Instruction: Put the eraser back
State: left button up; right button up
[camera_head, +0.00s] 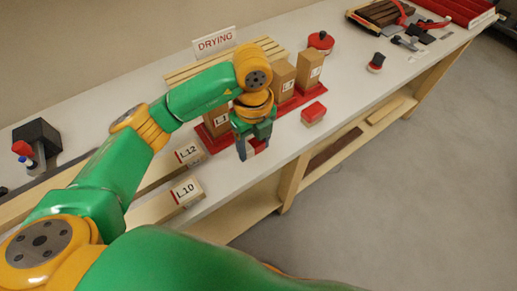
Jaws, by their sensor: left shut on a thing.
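My left gripper (249,147) points down over the front part of the white bench, in front of the wooden blocks. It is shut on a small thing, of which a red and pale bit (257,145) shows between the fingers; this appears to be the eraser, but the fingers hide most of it. A pale block with a red top (313,112) stands apart to the right of the gripper, near the bench's front edge. My right gripper is not in view.
Wooden blocks (309,72) with labels stand on red bases, close behind the gripper. Behind them are a slatted rack (182,74) and a DRYING sign (214,41). Labelled pieces L.12 (187,153) and L.10 (186,192) lie left. The bench (345,82) has free room right.

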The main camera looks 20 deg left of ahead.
aim_at(258, 145)
pick_arm(q)
jog(key=shift+w+d+f+p, duration=0.2)
jog(key=shift+w+f+p, duration=0.3)
jog(key=shift+w+f, duration=0.6)
jog(key=f, duration=0.1)
jog(key=f+p, duration=0.1)
jog(key=shift+s+a+f, duration=0.1)
jog(key=shift+s+f, duration=0.1)
jog(key=shift+f, duration=0.45)
jog(key=o, duration=1.2)
jog(key=shift+r, duration=0.1)
